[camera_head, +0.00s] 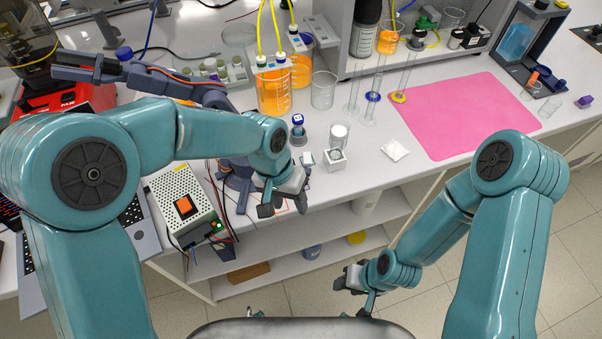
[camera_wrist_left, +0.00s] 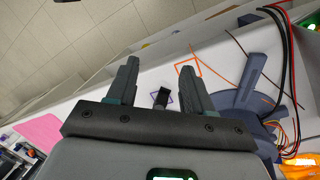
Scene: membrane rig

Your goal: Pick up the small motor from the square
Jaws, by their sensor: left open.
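A small dark block (camera_wrist_left: 160,97), which looks like the small motor, lies on a purple square outline (camera_wrist_left: 169,99) on the white bench top. It shows between the fingers of my left gripper (camera_wrist_left: 160,66) in the left wrist view. That gripper is open, and nothing is clamped in it. I cannot tell its height above the block. In the head view my left gripper (camera_head: 284,204) is over the bench's front edge and hides the block. An orange square outline (camera_wrist_left: 187,65) lies beside the right finger. My right gripper (camera_head: 350,279) is low in front of the bench; its jaw opening is unclear.
A blue-grey small arm (camera_head: 238,180) stands left of my left gripper, with red and black wires near it. A power supply box (camera_head: 183,205) is further left. Beakers of orange liquid (camera_head: 273,95) and glass cylinders stand behind. A pink mat (camera_head: 465,115) lies right.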

